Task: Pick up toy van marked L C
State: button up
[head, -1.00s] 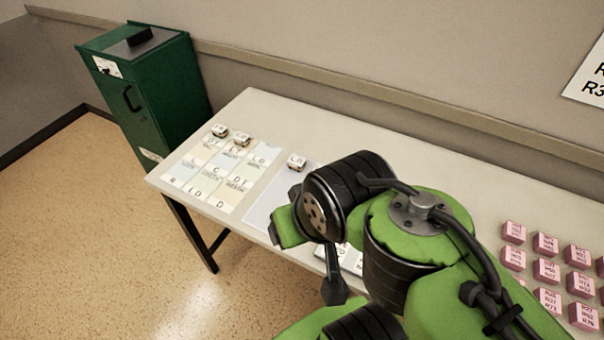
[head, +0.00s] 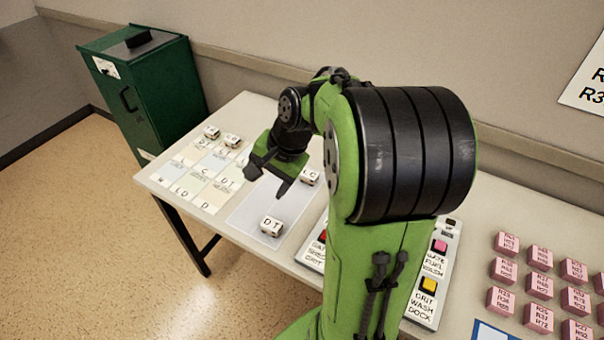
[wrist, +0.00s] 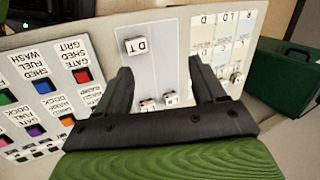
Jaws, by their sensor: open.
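My gripper (head: 268,180) is open and empty above the grey tray (head: 245,212). In the wrist view its fingers (wrist: 160,66) stand wide apart. A small white van (head: 309,179), whose letters seem to read L C, sits at the tray's back right, partly covered by my arm. In the wrist view two vans stand close together low between the fingers, a left one (wrist: 148,106) and a right one (wrist: 171,99); their letters are too small to tell apart surely. A van marked D T (head: 271,227) stands at the tray's front, and in the wrist view (wrist: 135,46) beyond the fingertips.
Lettered cards (head: 205,170) cover the table's left end, with two more vans (head: 211,132) (head: 232,141) at their back. Button panels (head: 428,285) stand right of the tray. Pink blocks (head: 540,257) fill the far right. A green cabinet (head: 150,95) stands beyond the table.

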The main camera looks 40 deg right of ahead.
jog(key=w+d+f+m+t+y, duration=0.1)
jog(key=w+d+f+m+y, duration=0.1)
jog(key=d+f+m, duration=0.4)
jog(key=m+t+b, duration=0.3)
jog(key=m+t, duration=0.5)
jog(key=m, duration=0.5)
send_near(311, 174)
jog(key=v, duration=0.5)
jog(key=shift+w+d+r, duration=0.1)
jog(key=shift+w+r, duration=0.05)
jog(key=shift+r, duration=0.15)
jog(key=shift+w+f, duration=0.1)
jog(key=shift+f, duration=0.05)
jog(key=b+x, duration=0.1)
jog(key=x, duration=0.4)
jog(key=b+x, duration=0.1)
jog(key=x, duration=0.3)
jog(key=b+x, duration=0.2)
jog(key=x, duration=0.3)
jog(key=shift+w+a+f, duration=0.1)
jog(key=shift+a+f, duration=0.15)
jog(key=shift+f, duration=0.2)
jog(key=shift+w, duration=0.4)
jog(key=c, duration=1.1)
